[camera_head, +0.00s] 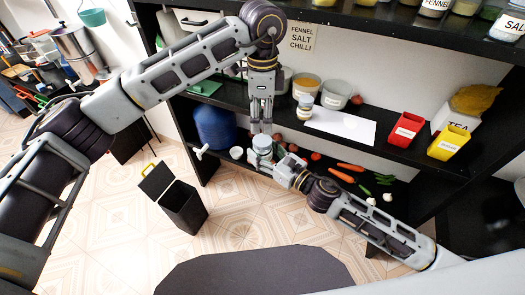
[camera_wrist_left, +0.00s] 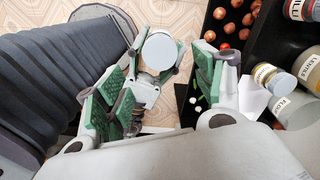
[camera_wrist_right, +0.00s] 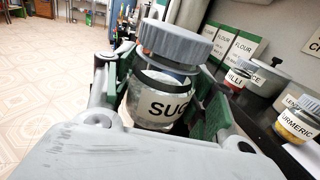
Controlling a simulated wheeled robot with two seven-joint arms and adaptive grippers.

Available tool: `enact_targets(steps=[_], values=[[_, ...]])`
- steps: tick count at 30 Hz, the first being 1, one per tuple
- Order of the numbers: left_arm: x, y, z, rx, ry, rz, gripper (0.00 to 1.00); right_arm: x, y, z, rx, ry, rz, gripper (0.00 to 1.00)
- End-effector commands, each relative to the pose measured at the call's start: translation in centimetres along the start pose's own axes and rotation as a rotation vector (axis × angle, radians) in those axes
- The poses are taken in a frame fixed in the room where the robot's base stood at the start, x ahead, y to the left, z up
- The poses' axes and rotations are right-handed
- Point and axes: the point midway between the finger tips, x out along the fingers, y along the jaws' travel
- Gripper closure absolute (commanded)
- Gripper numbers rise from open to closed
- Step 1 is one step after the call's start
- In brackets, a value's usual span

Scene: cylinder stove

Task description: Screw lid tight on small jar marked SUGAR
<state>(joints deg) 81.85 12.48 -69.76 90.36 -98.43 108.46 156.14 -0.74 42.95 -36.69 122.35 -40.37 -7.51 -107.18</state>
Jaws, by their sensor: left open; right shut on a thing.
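The small jar marked SUGAR (camera_wrist_right: 160,105) is upright between the fingers of my right gripper (camera_wrist_right: 170,82), which is shut on it. A grey ribbed lid (camera_wrist_right: 178,42) is on top of the jar. A band of neck shows below it, and I cannot tell how far it is threaded. In the head view the jar (camera_head: 262,147) is held out in front of the shelves. My left gripper (camera_head: 262,128) points down just above the lid, open and empty. In the left wrist view the lid's round top (camera_wrist_left: 158,51) lies between the open fingers, with no clear contact.
The middle shelf carries a white sheet (camera_head: 340,125), a red bin (camera_head: 406,130), a yellow bin (camera_head: 449,143) and several jars and bowls. Vegetables lie on the shelf below. A dark open bin (camera_head: 183,208) stands on the tiled floor at left. The space around the jar is mostly free.

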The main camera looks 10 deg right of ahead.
Motion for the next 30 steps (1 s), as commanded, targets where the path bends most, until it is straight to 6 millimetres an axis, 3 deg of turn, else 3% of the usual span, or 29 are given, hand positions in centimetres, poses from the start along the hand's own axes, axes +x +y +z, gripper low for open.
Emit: enact_targets(steps=[11,30], values=[[0.7,0.0,0.0,0.001,0.002,0.001,0.31,0.0,0.0,0.0,0.0,-0.001,0.0,1.0],[7.0,0.1,-0.1,0.001,0.002,0.003,0.31,0.0,0.0,0.1,0.0,-0.001,0.0,1.0]])
